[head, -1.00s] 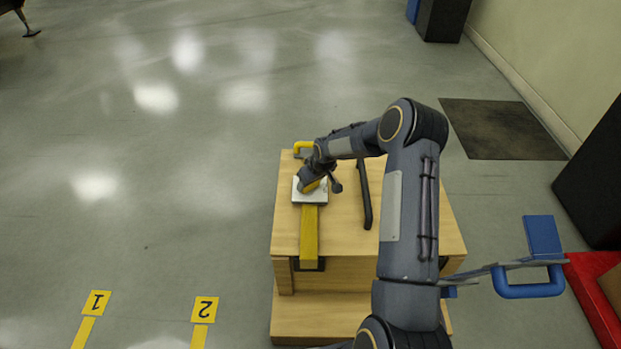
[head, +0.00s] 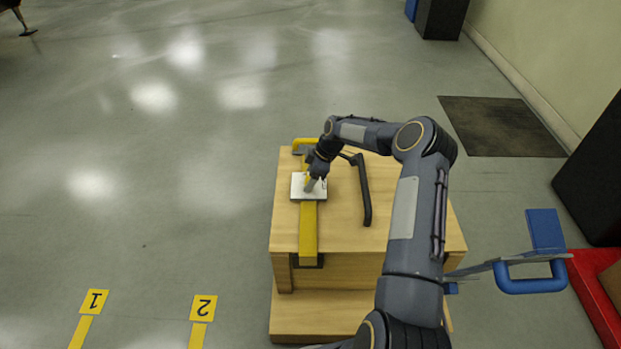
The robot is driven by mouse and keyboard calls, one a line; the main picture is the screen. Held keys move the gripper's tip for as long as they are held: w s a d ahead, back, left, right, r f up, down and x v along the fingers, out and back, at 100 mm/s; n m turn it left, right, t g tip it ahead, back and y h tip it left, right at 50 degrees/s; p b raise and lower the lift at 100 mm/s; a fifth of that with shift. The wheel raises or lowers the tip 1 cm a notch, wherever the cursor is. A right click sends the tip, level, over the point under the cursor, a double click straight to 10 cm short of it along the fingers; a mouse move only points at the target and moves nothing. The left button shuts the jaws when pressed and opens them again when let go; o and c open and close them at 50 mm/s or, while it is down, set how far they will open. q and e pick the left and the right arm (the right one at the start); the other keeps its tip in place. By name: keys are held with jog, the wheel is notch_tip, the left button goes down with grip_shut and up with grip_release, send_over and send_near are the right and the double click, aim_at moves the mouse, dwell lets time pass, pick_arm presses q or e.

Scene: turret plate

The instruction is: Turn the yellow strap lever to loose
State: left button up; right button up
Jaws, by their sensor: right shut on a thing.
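A white turret plate (head: 297,188) sits on top of the wooden box. A yellow strap (head: 308,235) runs from the plate toward me and over the box's front edge. My right gripper (head: 310,187) is over the plate, shut on the yellow strap lever, which is small here and mostly hidden by the fingers, so its exact angle cannot be told. My left gripper is not in view.
The wooden box (head: 418,222) carries a black bar (head: 363,190) right of the plate and a yellow piece (head: 300,143) at its back edge. A blue handle (head: 530,286) and a red-edged object (head: 597,293) are at the right.

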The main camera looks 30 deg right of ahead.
aim_at(320, 185)
jog(key=shift+n+g, duration=0.3)
jog(key=shift+n, duration=0.2)
jog(key=o, duration=1)
jog(key=p+v, duration=0.2)
jog(key=v, duration=0.5)
jog(key=shift+s+d+r, duration=0.1)
jog(key=shift+d+r, duration=0.05)
jog(key=shift+r, duration=0.2)
